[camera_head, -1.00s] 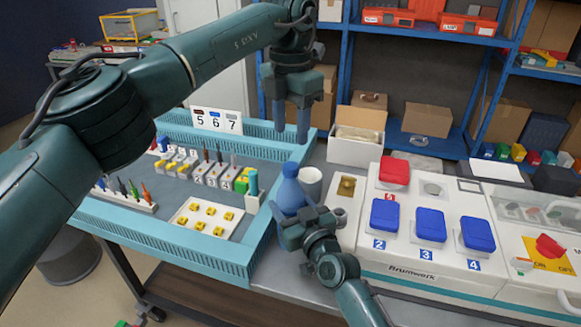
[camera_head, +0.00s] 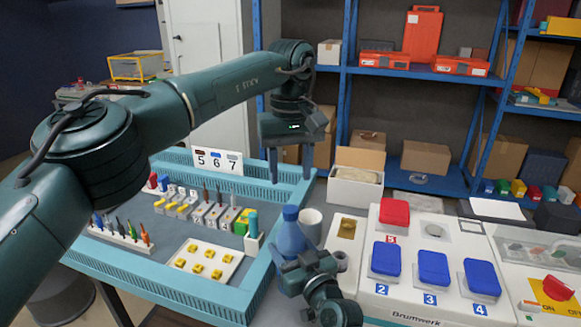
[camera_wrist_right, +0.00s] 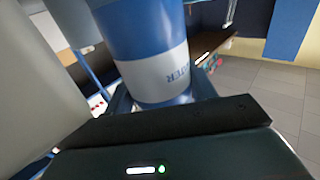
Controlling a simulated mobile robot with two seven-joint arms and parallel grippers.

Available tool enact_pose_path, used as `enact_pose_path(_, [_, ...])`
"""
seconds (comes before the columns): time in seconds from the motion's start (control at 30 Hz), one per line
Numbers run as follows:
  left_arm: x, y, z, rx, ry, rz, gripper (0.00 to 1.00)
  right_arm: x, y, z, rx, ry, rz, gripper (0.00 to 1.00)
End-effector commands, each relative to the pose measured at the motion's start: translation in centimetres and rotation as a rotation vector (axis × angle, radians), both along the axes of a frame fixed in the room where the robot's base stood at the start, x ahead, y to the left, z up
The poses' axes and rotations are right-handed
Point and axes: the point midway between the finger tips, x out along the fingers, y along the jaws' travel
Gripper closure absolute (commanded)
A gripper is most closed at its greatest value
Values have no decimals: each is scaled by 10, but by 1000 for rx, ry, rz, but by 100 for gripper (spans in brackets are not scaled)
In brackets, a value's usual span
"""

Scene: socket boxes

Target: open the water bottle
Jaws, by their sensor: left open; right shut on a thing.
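The blue water bottle (camera_head: 291,236) stands upright at the right edge of the teal tray, with its blue cap (camera_head: 290,212) on top. My right gripper (camera_head: 300,264) is shut on the bottle's lower body; in the right wrist view the bottle (camera_wrist_right: 150,50) shows a white "WATER" label between the fingers. My left gripper (camera_head: 291,172) is open and empty, fingers pointing down, above the bottle and a little behind or beside it in the picture. The exact depth between the left fingers and the cap is hard to tell.
A white cup (camera_head: 311,222) stands right beside the bottle. The teal tray (camera_head: 190,293) with tools and yellow parts lies to the left. A white panel with blue boxes (camera_head: 433,267) and a red box (camera_head: 394,212) stands to the right. An open carton (camera_head: 354,192) is behind.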

Motion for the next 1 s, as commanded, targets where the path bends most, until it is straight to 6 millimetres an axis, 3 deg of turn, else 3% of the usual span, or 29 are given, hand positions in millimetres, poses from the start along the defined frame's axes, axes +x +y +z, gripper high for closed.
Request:
enact_pose_path(0.27, [0, 1, -7, 1, 0, -165, 54, 0, 0, -1, -1, 0, 0, 100])
enact_pose_path(0.7, [0, 1, -68, 1, 1, -164, 54, 0, 0, 0, -1, 0, 0, 100])
enact_pose_path(1.0, [1, 1, -81, 0, -1, -162, 54, 0, 0, 0, -1, 0, 0, 100])
